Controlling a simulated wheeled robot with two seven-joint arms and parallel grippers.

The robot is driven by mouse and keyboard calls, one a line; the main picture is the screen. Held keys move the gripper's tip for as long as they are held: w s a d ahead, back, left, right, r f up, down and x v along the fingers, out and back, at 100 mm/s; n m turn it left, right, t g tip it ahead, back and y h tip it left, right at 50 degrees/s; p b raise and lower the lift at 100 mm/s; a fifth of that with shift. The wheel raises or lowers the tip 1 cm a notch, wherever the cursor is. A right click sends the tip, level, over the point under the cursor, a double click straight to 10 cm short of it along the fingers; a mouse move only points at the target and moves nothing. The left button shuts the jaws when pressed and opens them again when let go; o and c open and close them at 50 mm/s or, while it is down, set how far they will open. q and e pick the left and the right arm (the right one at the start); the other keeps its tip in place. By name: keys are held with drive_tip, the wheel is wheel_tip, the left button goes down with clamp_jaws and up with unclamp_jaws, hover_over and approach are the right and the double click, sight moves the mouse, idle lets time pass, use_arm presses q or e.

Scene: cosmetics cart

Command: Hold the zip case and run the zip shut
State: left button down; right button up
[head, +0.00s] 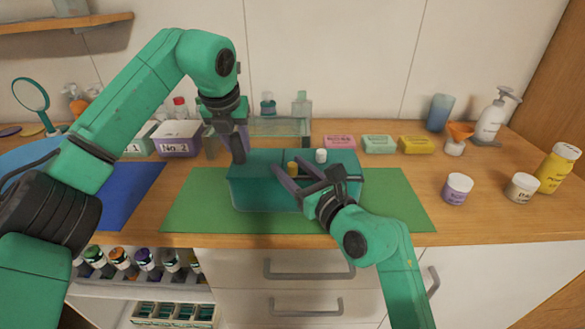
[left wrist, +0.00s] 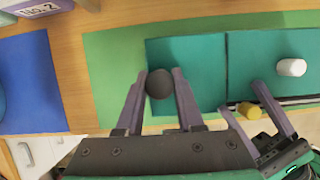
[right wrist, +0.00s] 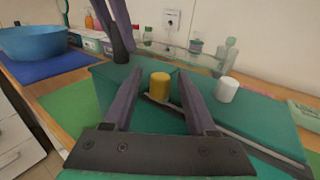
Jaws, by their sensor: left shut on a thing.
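The teal zip case (head: 270,195) lies on the green mat (head: 190,205). A dark round knob (left wrist: 159,84) stands at the left end of the case. My left gripper (head: 238,158) comes down from above and is shut on this knob. A yellow zip pull (right wrist: 160,87) sits on the dark zip line (right wrist: 240,136) on the case top. My right gripper (right wrist: 160,75) is open, with its fingers on either side of the yellow pull. A white cylindrical peg (head: 321,155) stands on the case beyond the zip line; it also shows in the left wrist view (left wrist: 291,67).
A clear glass stand (head: 290,127) with bottles is behind the case. Pink (head: 339,142), green (head: 379,144) and yellow (head: 416,144) soap bars lie at the back right. Jars (head: 457,188) stand to the right. A blue mat (head: 130,190) is at left.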

drive_tip(key=v, duration=1.2)
use_arm(q)
drive_tip(key=shift+c, duration=2.2)
unclamp_jaws()
